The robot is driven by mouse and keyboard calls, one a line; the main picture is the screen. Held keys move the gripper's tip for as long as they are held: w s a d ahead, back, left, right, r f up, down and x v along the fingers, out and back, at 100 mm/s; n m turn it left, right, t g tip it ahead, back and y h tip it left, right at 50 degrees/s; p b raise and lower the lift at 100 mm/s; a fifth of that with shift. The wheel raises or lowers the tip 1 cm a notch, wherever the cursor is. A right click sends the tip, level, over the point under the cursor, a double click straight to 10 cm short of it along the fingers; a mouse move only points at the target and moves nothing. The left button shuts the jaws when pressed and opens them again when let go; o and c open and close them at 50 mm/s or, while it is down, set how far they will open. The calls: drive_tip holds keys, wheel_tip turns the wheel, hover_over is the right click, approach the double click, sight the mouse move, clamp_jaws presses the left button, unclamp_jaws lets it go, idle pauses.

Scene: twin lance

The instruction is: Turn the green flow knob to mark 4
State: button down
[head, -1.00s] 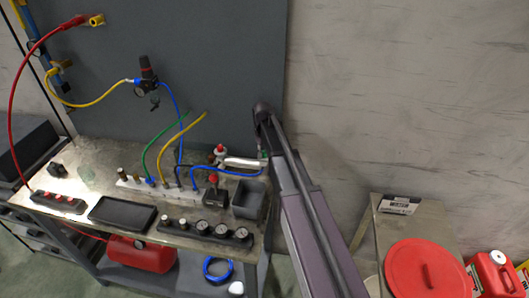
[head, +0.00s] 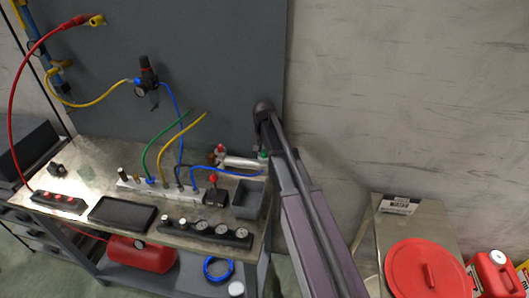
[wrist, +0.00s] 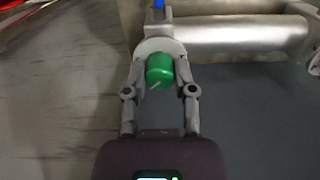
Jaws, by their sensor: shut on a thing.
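The green flow knob (wrist: 160,69) is in the middle of the wrist view, on the end of a pale round fitting. A short pale line shows at its lower left edge. My gripper (wrist: 161,66) is shut on the knob, with one finger on each side of it. I cannot make out any number marks. In the head view the green knob (head: 263,155) is a small spot at the right end of the silver cylinder (head: 243,163). My arm stands just right of it there, and my fingers cannot be made out.
The silver cylinder and a blue fitting (wrist: 158,4) lie close beyond the knob. A grey bin (head: 248,200), a gauge strip (head: 202,229) and a black tray (head: 122,213) are on the bench. Blue, green and yellow hoses run above it. A red-lidded drum (head: 428,270) stands at the right.

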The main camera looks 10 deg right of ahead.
drive_tip(key=shift+s+m, duration=0.2)
drive_tip(key=shift+m, duration=0.2)
drive_tip(key=shift+c, duration=2.1)
unclamp_jaws()
drive_tip(key=shift+w, duration=0.1)
drive_tip(key=shift+n, duration=0.3)
